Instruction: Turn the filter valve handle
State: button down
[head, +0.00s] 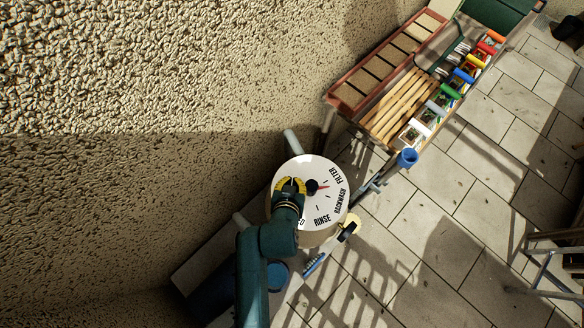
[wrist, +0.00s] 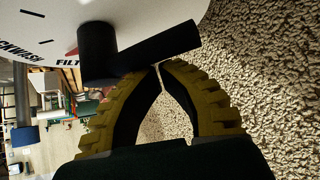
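The filter valve is a round drum with a white dial (head: 327,205) marked FILTER, BACKWASH and RINSE. Its black handle (head: 312,187) sits at the dial's middle, with a red pointer (head: 323,187) between FILTER and BACKWASH. In the wrist view the handle (wrist: 165,45) is a round hub with a bar running right. My gripper (head: 290,185) is over the dial's left part, beside the hub. In the wrist view its yellow fingertips (wrist: 159,66) meet at the bar's lower edge, with nothing visible between them. I cannot tell whether they touch the bar.
A rough stucco wall (head: 130,70) fills the left. Pale pipes (head: 293,142) adjoin the valve.

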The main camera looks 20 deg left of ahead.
jog(key=shift+s+d+f+p, duration=0.15)
jog(key=shift+s+d+p, duration=0.15)
jog(key=shift+s+p, duration=0.4)
dwell(0.5)
jog(key=w+a+r, duration=0.1)
jog(key=w+a+r+p, duration=0.1)
jog(key=a, duration=0.1)
jog(key=shift+w+r, duration=0.2)
jog(key=shift+w, duration=0.15)
jog(key=s+d+r, duration=0.5)
jog(key=d+r, duration=0.1)
jog(key=shift+r, duration=0.2)
jog(key=shift+a, duration=0.1)
